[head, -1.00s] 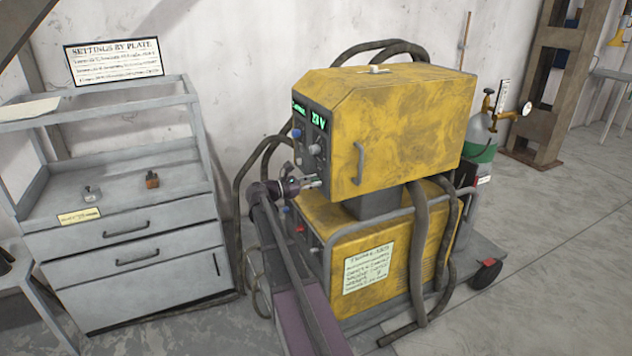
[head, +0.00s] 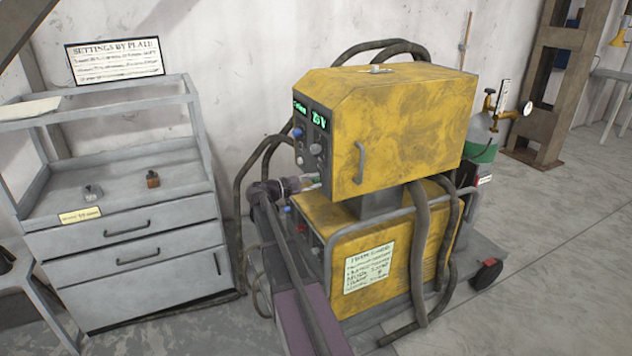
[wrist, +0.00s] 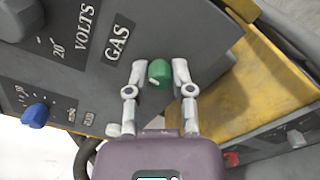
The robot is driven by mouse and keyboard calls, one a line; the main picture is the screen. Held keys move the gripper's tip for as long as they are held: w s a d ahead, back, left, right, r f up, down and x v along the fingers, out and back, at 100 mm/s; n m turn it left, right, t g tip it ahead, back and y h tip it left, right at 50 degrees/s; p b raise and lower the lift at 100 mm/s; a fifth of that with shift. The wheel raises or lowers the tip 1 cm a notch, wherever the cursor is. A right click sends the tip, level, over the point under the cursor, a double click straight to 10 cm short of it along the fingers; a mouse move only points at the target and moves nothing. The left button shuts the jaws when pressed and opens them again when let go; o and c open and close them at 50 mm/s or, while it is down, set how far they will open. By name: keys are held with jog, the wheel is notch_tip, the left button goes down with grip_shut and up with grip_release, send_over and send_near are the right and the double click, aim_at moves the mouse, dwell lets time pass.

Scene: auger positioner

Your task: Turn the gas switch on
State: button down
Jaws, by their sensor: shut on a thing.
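The gas switch is a green knob (wrist: 159,73) with a white mark, beside the "GAS" label (wrist: 118,43) on the grey front panel of the yellow welding machine (head: 400,125). In the wrist view, my gripper (wrist: 160,70) has one finger on each side of the knob and is shut on it. The white mark points to the lower left. In the head view, my gripper (head: 312,182) is at the lower front of the machine's upper box. I cannot make out the knob there.
A blue knob (wrist: 36,115) and the "VOLTS" dial (wrist: 20,18) are on the same panel. A red switch (wrist: 232,159) sits on the lower unit. Thick hoses (head: 420,250) hang around the machine. A grey drawer cabinet (head: 135,255) stands to the left; a gas cylinder (head: 482,140) is behind.

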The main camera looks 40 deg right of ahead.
jog(key=shift+s+a+f+m, duration=0.1)
jog(key=shift+s+m, duration=0.05)
jog(key=shift+m, duration=0.8)
jog(key=shift+s+a+m, duration=0.1)
jog(key=shift+m, duration=2.35)
jog(key=shift+w+d, duration=0.1)
jog(key=c, duration=0.5)
grip_release()
jog(key=shift+w, duration=0.1)
jog(key=v, duration=1.2)
